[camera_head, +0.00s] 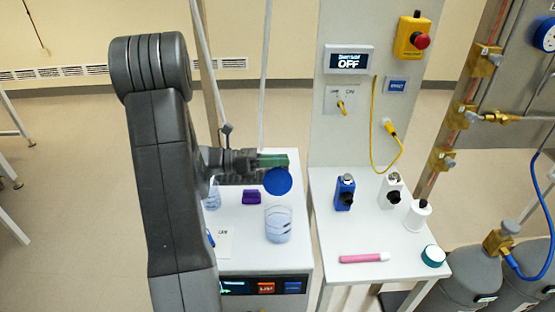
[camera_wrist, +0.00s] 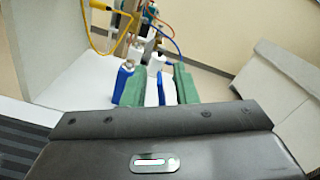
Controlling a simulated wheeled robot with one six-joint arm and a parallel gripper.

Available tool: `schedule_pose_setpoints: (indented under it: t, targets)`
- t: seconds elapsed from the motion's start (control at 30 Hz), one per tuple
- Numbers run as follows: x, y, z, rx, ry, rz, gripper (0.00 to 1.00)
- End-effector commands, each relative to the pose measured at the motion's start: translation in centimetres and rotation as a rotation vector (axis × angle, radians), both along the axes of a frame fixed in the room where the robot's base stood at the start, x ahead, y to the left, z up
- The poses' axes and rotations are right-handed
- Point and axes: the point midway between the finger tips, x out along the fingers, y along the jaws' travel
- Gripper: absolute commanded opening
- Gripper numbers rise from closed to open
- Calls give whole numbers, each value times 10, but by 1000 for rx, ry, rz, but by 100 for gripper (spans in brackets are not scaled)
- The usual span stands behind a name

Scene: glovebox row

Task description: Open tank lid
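A clear glass tank (camera_head: 278,224) stands on the white bench beside the purple block. A round blue lid (camera_head: 278,181) sits above it, tipped up with its face toward the head camera. My gripper (camera_head: 272,160) points right, level with the lid's top edge, its green fingers just behind and above it. In the wrist view my gripper (camera_wrist: 158,90) shows two green fingers apart, with a white and a blue strip (camera_wrist: 167,88) between them. Whether the lid touches a finger cannot be told.
A purple block (camera_head: 251,197) and a glass flask (camera_head: 212,196) stand nearby. A yellow cable (camera_head: 373,130) hangs behind.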

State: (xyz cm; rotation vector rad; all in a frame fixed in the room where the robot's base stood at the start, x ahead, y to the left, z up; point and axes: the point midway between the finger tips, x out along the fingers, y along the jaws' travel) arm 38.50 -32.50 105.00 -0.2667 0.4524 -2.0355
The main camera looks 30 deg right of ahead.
Motion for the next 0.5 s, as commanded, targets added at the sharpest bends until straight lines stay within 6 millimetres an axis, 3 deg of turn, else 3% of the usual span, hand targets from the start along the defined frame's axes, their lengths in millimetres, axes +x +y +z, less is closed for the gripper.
schedule_pose_setpoints:
  t: [0.13,0.3,0.5]
  targets:
    - [0,0,0,0,0,0,26]
    - [0,0,0,0,0,0,0]
    - [0,0,0,0,0,0,0]
